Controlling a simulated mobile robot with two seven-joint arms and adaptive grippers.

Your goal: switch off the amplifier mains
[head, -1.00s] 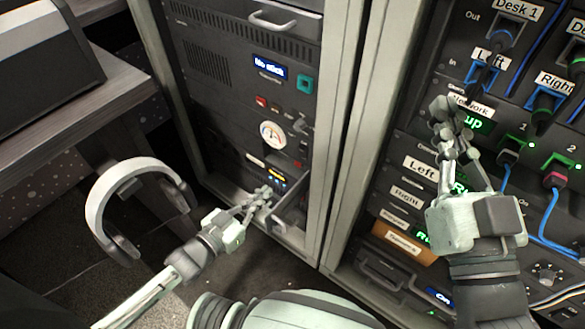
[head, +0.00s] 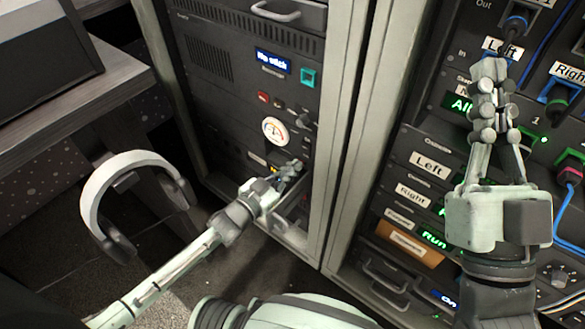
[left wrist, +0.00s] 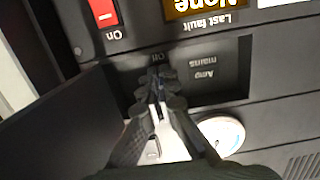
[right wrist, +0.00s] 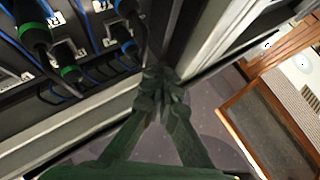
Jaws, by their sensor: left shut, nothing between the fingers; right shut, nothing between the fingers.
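The amplifier mains recess (left wrist: 225,75) is a dark pocket labelled "Amp mains", upside down in the left wrist view. A dark open flap (left wrist: 50,125) stands beside the recess. In the head view my left gripper (head: 293,167) is at the lower left rack. My right gripper (head: 490,72) is shut and empty before the right rack.
A red switch marked "On" (left wrist: 104,12) and a round gauge (left wrist: 221,135) lie close to the recess. A pale rack post (head: 342,150) separates the two racks. Headphones (head: 125,165) hang at left. Cables (head: 572,205) run down the right rack.

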